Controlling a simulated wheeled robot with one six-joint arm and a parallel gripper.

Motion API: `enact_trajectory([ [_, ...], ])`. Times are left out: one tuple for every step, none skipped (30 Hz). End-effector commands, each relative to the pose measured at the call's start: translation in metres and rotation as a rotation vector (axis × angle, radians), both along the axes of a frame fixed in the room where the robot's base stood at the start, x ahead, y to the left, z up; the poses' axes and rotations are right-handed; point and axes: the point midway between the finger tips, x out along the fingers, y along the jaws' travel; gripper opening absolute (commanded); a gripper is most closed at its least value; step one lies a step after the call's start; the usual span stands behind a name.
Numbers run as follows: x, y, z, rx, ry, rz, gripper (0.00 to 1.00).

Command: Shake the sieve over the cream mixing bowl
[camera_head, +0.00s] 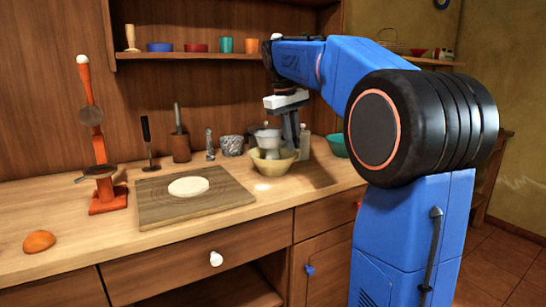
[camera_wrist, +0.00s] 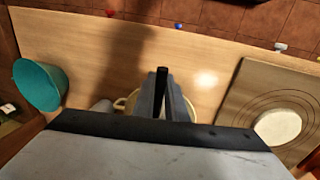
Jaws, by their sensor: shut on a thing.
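The cream mixing bowl (camera_head: 271,168) stands on the counter, right of the round-marked board. The pale grey sieve (camera_head: 267,138) is over the bowl, its lower part at about the rim; I cannot tell if they touch. My gripper (camera_head: 292,142) points down on the sieve's right side and is shut on it. In the wrist view, a dark strip lies between my fingers (camera_wrist: 162,95), perhaps the sieve's handle. The contents of both are not visible.
A wooden board (camera_head: 165,212) with a pale flat disc (camera_head: 188,187) lies left of the bowl. A grey textured cup (camera_head: 232,146) stands behind left. A teal bowl (camera_head: 336,146) is to the right, and a pale bottle (camera_head: 304,141) stands close by my gripper.

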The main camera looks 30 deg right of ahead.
Motion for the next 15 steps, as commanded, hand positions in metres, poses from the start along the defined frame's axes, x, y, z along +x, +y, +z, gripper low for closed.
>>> enact_trajectory([
  [0.0, -0.007, 0.0, 0.0, 0.0, -0.002, 0.0],
  [0.0, -0.011, 0.0, 0.0, 0.0, -0.002, 0.0],
  [0.0, -0.014, 0.0, 0.0, 0.0, -0.002, 0.0],
  [0.0, -0.014, 0.0, 0.0, -0.001, -0.001, 0.0],
  [0.0, -0.014, 0.0, 0.0, -0.001, 0.0, 0.0],
  [0.0, -0.012, 0.0, 0.0, -0.001, 0.001, 0.0],
  [0.0, -0.009, 0.0, 0.0, -0.001, 0.002, 0.0],
  [0.0, -0.006, 0.0, 0.0, 0.0, 0.003, 0.0],
  [0.0, -0.001, 0.0, 0.0, 0.0, 0.004, 0.0],
  [0.0, 0.003, 0.0, 0.0, 0.0, 0.004, 0.0],
  [0.0, 0.006, 0.0, 0.0, 0.0, 0.003, 0.0],
  [0.0, 0.011, 0.0, 0.0, 0.0, 0.003, 0.0],
  [0.0, 0.013, 0.0, 0.0, 0.0, 0.003, 0.0],
  [-0.001, 0.015, 0.0, 0.0, 0.001, 0.003, 0.0],
  [-0.001, 0.015, 0.0, 0.0, 0.0, 0.002, 0.0],
])
